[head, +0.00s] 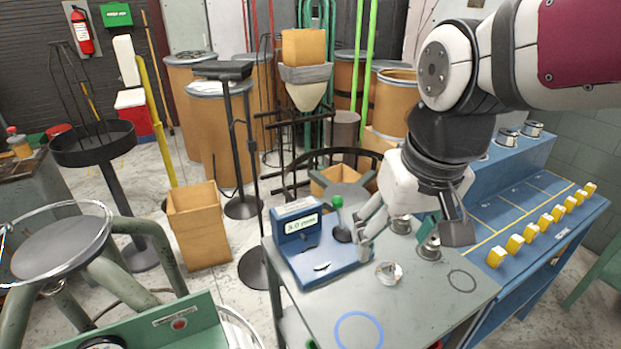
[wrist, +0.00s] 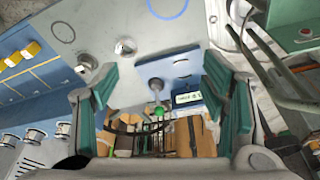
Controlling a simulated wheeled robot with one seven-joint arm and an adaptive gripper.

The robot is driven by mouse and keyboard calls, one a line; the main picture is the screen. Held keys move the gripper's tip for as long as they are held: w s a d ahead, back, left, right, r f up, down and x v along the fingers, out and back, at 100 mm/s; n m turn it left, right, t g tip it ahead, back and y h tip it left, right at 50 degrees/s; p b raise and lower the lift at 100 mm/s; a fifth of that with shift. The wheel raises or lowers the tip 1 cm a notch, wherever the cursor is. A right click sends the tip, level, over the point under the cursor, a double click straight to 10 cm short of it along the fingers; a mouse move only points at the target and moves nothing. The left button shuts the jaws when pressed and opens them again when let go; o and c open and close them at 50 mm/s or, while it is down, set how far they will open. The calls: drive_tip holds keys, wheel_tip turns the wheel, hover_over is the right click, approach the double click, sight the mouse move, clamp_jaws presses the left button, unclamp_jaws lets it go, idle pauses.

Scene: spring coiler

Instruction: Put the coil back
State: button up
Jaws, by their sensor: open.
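A small shiny coil (head: 389,272) lies on the grey tabletop (head: 425,305), just right of the blue machine (head: 325,262) with a lit display and a green-knobbed lever. The coil also shows in the wrist view (wrist: 125,48). A second metal, spool-like piece (head: 430,248) stands farther right, below my gripper. A blue ring (head: 358,330) and a dark ring (head: 462,281) are marked on the tabletop. My gripper (head: 396,241) is open and empty above the table, behind the coil in the head view. In the wrist view its green-padded fingers (wrist: 160,66) are spread, with the machine showing between them.
A blue bench (head: 540,215) at the right carries a row of several yellow blocks (head: 528,238) and metal spools (head: 508,137) on a raised back shelf. Stands and drums (head: 215,120) crowd the area behind the machine. The tabletop's front part is mostly clear.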

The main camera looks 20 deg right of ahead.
drive_tip(key=s+a+r+n+t, duration=0.1)
drive_tip(key=s+a, duration=0.1)
drive_tip(key=s, duration=0.3)
drive_tip(key=shift+s+a+n, duration=0.2)
drive_tip(key=shift+s+n, duration=0.1)
drive_tip(key=shift+s, duration=0.05)
drive_tip(key=shift+r+p, duration=0.3)
drive_tip(key=shift+r, duration=0.15)
idle(0.6)
